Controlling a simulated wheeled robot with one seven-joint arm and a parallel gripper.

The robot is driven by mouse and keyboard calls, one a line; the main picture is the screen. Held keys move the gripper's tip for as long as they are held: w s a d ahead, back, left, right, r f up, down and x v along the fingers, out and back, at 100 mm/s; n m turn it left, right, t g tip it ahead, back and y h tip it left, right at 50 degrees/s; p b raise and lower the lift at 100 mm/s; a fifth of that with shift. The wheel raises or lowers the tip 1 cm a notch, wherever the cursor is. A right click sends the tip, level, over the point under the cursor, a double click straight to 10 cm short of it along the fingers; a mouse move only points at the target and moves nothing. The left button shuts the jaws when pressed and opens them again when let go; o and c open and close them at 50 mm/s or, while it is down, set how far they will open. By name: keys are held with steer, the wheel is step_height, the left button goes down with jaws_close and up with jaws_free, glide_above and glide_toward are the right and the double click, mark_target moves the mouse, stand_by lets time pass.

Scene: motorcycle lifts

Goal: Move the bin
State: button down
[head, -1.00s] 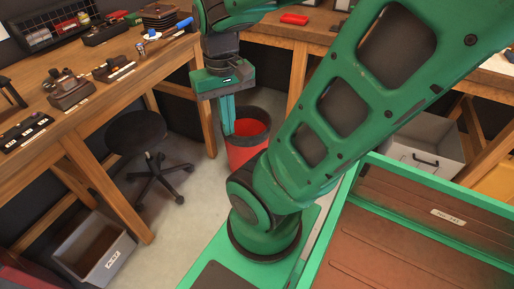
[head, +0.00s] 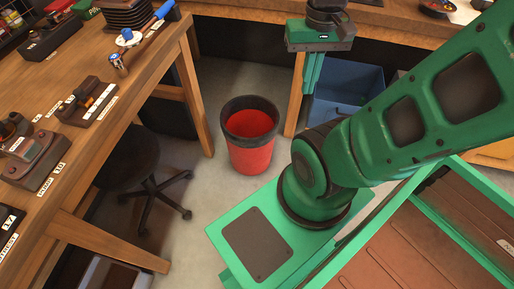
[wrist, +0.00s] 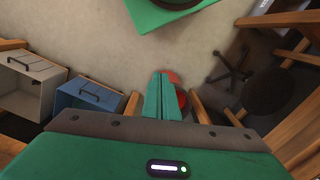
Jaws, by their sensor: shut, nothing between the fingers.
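A red bin (head: 252,155) with a black rim stands upright on the floor between the workbench legs. It looks empty in the head view. My gripper (head: 307,104) is to the right of the bin, its green fingers pointing down, shut and empty, in front of a blue box. In the wrist view my gripper (wrist: 160,78) partly hides the red bin (wrist: 180,97), which shows just past the fingers. No contact between fingers and bin is visible.
A blue box (head: 345,92) stands under the back bench, and a grey box (wrist: 28,85) beside it. A black stool (head: 128,160) and a wooden bench (head: 88,150) with tools are at the left. Bare floor (head: 205,195) lies around the bin.

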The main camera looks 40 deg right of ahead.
steer(key=w+d+f+n+h, duration=0.1)
steer(key=w+f+n, duration=0.3)
steer(key=w, duration=0.4)
steer(key=w+d+f+n+h, duration=0.1)
steer(key=w+d+f+n, duration=0.1)
steer(key=w+f+n, duration=0.35)
steer(key=w+a+f+n, duration=0.2)
steer(key=w+f+n, duration=0.5)
steer(key=w+f, duration=0.65)
steer(key=w+a+f+n+t, duration=0.1)
steer(key=a+f+n, duration=0.15)
steer(key=f, duration=0.65)
steer(key=w+a+f+n, duration=0.15)
steer(key=f+n, duration=0.25)
steer(key=f, duration=0.4)
steer(key=s+a+f+n, duration=0.1)
steer(key=s+f+n, duration=0.15)
steer(key=f, duration=0.45)
steer(key=s+a+f+n+t, duration=0.1)
steer(key=f+n, duration=0.3)
steer(key=f, duration=0.3)
steer(key=s+a+f+n, duration=0.1)
steer(key=s+f+n, duration=0.15)
steer(key=f, duration=0.45)
steer(key=w+d+f, duration=0.4)
steer(key=f, duration=0.5)
steer(key=shift+w+d+f, duration=0.35)
steer(key=shift+w+d, duration=0.05)
